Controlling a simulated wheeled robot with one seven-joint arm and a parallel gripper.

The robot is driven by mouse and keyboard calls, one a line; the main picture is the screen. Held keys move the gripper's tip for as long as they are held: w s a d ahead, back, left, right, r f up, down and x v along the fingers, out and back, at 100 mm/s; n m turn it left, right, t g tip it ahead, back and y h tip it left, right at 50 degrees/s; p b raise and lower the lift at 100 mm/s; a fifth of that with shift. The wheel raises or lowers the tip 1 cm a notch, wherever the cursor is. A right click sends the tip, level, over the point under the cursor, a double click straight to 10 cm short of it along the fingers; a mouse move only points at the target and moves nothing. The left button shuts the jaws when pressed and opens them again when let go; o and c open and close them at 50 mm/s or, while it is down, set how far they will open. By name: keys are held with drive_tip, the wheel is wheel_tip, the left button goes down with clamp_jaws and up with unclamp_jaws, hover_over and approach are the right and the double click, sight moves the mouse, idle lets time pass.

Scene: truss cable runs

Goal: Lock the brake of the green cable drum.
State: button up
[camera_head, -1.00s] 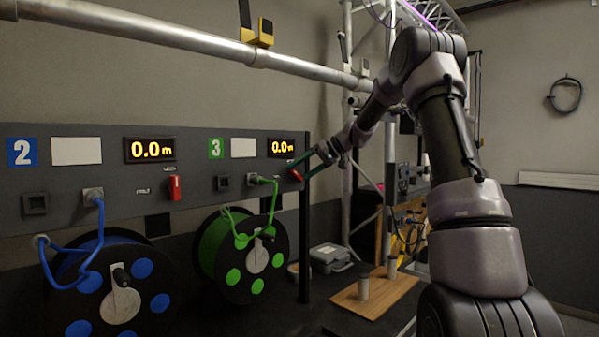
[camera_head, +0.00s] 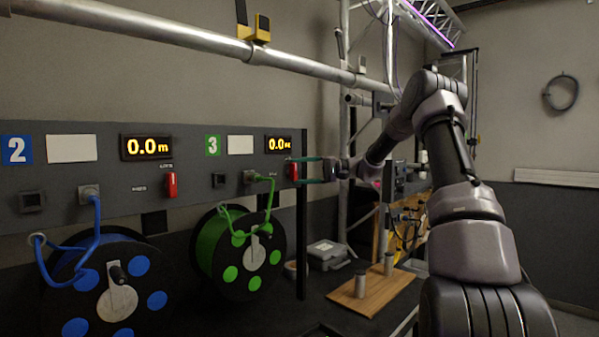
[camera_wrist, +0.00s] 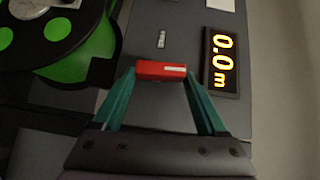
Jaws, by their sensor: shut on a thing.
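The green cable drum (camera_head: 240,284) hangs below panel section 3, with a black face, green discs and a green cable running up to a socket (camera_head: 250,177). Part of the drum shows at the upper left of the wrist view (camera_wrist: 85,40). Its red brake lever (camera_wrist: 160,70) is on the panel beside the 0.0 m display (camera_wrist: 221,62). The lever stands upright along the panel, its white mark toward the display's upper side. My gripper (camera_head: 297,171) has its green fingers shut on the lever, one at its upper end and one at its lower end.
The blue drum (camera_head: 95,298) and its upright red lever (camera_head: 171,185) are to the left. A black post (camera_head: 303,240) stands just below my gripper. A grey case (camera_head: 326,255) and a wooden board (camera_head: 372,293) lie low to the right. A metal rail (camera_head: 190,36) runs overhead.

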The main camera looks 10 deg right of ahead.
drive_tip(key=shift+f+m+y, duration=0.1)
drive_tip(key=shift+m+y, duration=0.3)
drive_tip(key=o, duration=1.3)
drive_tip(key=shift+d, duration=0.15)
drive_tip(key=s+d, duration=0.2)
drive_tip(key=d, duration=0.8)
drive_tip(key=shift+d, duration=0.2)
